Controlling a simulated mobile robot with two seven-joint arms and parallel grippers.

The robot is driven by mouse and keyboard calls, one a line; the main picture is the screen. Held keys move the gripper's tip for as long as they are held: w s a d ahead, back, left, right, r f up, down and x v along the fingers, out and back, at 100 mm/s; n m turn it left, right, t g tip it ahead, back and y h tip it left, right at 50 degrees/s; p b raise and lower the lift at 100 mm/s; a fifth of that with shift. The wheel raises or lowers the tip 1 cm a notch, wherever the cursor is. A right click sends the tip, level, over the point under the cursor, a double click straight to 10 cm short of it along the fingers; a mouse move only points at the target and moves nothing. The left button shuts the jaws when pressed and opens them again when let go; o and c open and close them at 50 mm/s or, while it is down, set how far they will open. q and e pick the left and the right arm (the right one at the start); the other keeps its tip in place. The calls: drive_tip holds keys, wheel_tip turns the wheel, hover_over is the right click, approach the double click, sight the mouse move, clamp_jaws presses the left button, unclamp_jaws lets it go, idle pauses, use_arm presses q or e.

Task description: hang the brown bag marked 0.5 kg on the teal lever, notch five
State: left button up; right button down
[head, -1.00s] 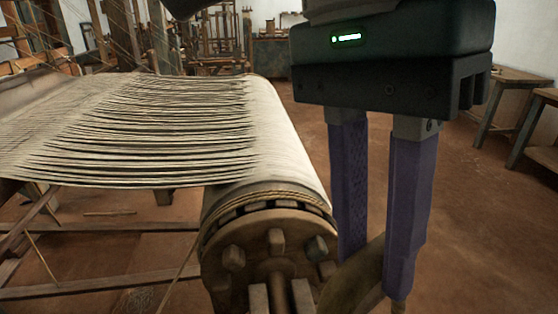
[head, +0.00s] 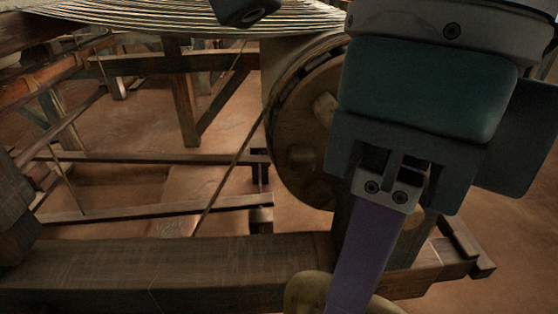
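My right gripper (head: 372,250) fills the right of the head view, pointing down, with one purple finger seen nearly edge-on. Its fingertips are cut off by the lower edge, so its opening cannot be judged. A tan, rounded thing (head: 306,289) shows behind and on both sides of that finger at the bottom edge. I cannot tell whether it is the brown bag or whether the gripper touches it; no 0.5 kg marking is readable. No teal lever or notches can be made out. My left gripper's fingers are not seen.
The loom's round wooden beam end (head: 305,125) stands just left of and behind my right gripper. A thick timber (head: 180,270) crosses the foreground. The stretched warp (head: 170,14) lies along the top. A dark part (head: 246,11) hangs there. Bare floor shows at right.

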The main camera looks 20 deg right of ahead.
drive_tip(key=s+a+f+m+t+b, duration=0.15)
drive_tip(key=f+m+b, duration=0.35)
drive_tip(key=f+b, duration=0.55)
drive_tip(key=s+a+f+m+t+b, duration=0.1)
drive_tip(key=a+f+m+b, duration=0.1)
drive_tip(key=f+m+b, duration=0.65)
drive_tip(key=shift+w+d+f+n+b, duration=0.4)
drive_tip(key=shift+w+f, duration=0.4)
drive_tip(key=shift+w, duration=0.85)
drive_tip(key=shift+w+d+f+n+b, duration=0.4)
drive_tip(key=shift+w+f, duration=0.35)
drive_tip(key=shift+w, duration=0.9)
drive_tip(key=shift+w+d+f+n+b, duration=0.25)
drive_tip(key=shift+w+d+f+n, duration=0.4)
drive_tip(key=shift+w, duration=1)
drive_tip(key=shift+w+a+f+g+y, duration=0.2)
drive_tip(key=shift+f+g+y, duration=0.05)
drive_tip(key=shift+f+y, duration=0.1)
drive_tip(key=shift+f+b, duration=0.65)
drive_tip(key=shift+b, duration=0.15)
drive_tip(key=shift+f, duration=0.3)
drive_tip(key=c, duration=0.6)
unclamp_jaws()
